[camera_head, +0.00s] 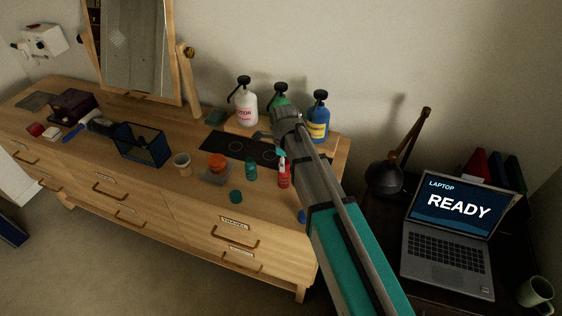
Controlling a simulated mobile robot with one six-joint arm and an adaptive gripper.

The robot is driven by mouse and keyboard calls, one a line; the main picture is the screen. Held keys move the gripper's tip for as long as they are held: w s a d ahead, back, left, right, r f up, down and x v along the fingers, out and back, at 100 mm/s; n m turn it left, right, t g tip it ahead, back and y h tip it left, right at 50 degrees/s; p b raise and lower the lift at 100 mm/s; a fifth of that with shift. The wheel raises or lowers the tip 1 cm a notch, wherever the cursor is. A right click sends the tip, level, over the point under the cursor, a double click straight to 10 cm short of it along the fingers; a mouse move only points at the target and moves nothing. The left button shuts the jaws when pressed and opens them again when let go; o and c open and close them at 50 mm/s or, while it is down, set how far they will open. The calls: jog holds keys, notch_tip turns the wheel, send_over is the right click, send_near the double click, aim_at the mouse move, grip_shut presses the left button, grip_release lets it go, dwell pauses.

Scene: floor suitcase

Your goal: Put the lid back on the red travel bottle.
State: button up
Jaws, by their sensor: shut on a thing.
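The red travel bottle (284,178) stands upright on the dresser's front right, with a pale label. My gripper (274,146) is above and slightly left of it, coming in from the lower right. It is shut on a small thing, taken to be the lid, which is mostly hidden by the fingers. One teal fingertip is close to the bottle's top. I cannot tell whether they touch.
A teal bottle (251,169) stands left of the red one. A teal round piece (236,196) and a blue piece (301,216) lie near the dresser's front edge. Pump bottles (245,107) stand behind. An orange-topped jar (217,163) and a cup (182,164) are further left.

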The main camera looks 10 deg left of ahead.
dwell(0.8)
jog(key=o, duration=0.8)
jog(key=shift+o, duration=0.3)
jog(key=shift+r, duration=0.1)
jog(key=shift+r+p, duration=3.45)
jog(key=shift+p, duration=0.05)
grip_shut()
